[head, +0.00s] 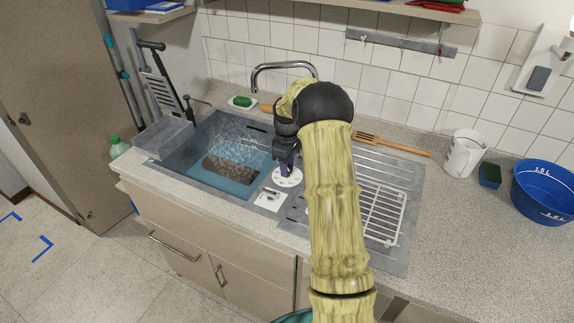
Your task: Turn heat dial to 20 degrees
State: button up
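A round white disc with small dark marks (289,179), which looks like the heat dial, lies flat on the strip between the sink basin and the drainboard. My gripper (286,168) points down over it, at or just above its middle. The fingertips are dark and small, and I cannot tell whether they touch or grip a knob. The dial's middle and far side are partly hidden by my gripper and arm. Its numbers and pointer are too small to read.
A white plate with a small metal fitting (270,199) lies close in front of the dial. The sink basin (178,171), holding water and a brown block (230,169), is at left. A curved faucet (285,66) stands behind. A white rack (384,215) sits at right.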

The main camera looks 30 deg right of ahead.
jog(key=shift+r+m, duration=0.1)
jog(key=shift+m, duration=0.3)
jog(key=m+p, duration=0.1)
jog(key=m, duration=0.1)
jog(key=shift+m, duration=0.3)
jog(key=m+p, duration=0.1)
jog(key=m, duration=0.3)
jog(key=shift+m, duration=0.3)
jog(key=m+p, duration=0.1)
jog(key=m, duration=0.2)
jog(key=shift+m, duration=0.3)
jog(key=m+p, duration=0.1)
jog(key=m, duration=0.2)
jog(key=shift+m, duration=0.3)
jog(key=m+p, duration=0.1)
jog(key=m, duration=0.5)
jog(key=m+p, duration=0.1)
jog(key=m, duration=0.4)
jog(key=shift+w+m+p, duration=0.1)
jog(key=shift+m+p, duration=0.25)
jog(key=shift+m, duration=0.05)
jog(key=o, duration=1)
